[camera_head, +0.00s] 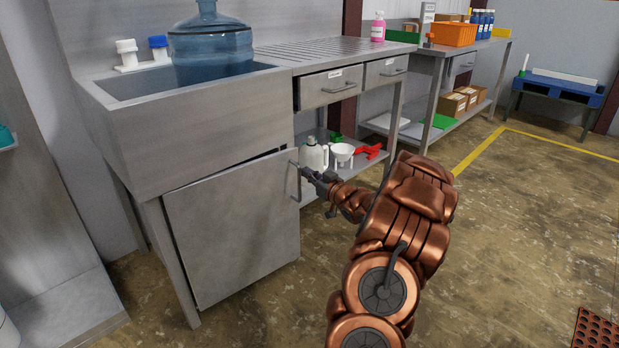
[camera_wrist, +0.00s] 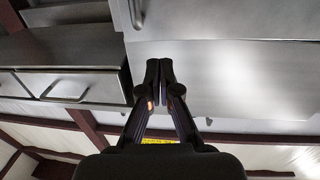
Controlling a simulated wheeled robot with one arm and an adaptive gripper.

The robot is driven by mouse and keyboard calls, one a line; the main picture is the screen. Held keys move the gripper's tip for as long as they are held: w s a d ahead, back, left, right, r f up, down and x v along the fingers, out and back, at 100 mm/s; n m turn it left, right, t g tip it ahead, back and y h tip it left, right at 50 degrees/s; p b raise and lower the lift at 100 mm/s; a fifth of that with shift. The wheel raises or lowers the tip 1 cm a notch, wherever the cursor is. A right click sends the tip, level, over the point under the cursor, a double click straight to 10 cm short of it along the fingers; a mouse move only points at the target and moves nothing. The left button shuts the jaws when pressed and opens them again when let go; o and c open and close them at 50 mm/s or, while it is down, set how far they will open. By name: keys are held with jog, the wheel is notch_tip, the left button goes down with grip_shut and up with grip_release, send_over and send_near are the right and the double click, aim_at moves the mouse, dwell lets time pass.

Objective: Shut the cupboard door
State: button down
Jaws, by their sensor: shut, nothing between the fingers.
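The grey cupboard door (camera_head: 235,228) is under the sink and stands slightly ajar, with a dark gap along its top right edge. Its upright bar handle (camera_head: 297,182) is near its right edge. In the wrist view, which looks upside down, the door (camera_wrist: 225,17) is at the top, with its handle (camera_wrist: 135,13) at its left end. My gripper (camera_head: 306,171) is shut and empty, beside the handle at the door's right edge. In the wrist view its fingertips (camera_wrist: 159,66) are together, below the handle in the picture. I cannot tell whether they touch the door.
Above the door is the sink (camera_head: 215,130) with a blue water jug (camera_head: 210,48). Drawers (camera_head: 330,87) are to the right. A white jug (camera_head: 313,155), a white funnel (camera_head: 342,153) and a red item (camera_head: 370,151) are on the lower shelf behind my gripper.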

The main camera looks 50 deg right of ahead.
jog(key=b, duration=0.3)
send_near(284, 157)
jog(key=w, duration=0.5)
jog(key=shift+d+f, duration=0.15)
jog(key=shift+f, duration=0.1)
jog(key=shift+w+d+r, duration=0.15)
jog(key=shift+w+d, duration=0.05)
jog(key=shift+w, duration=0.85)
jog(key=shift+w, duration=0.1)
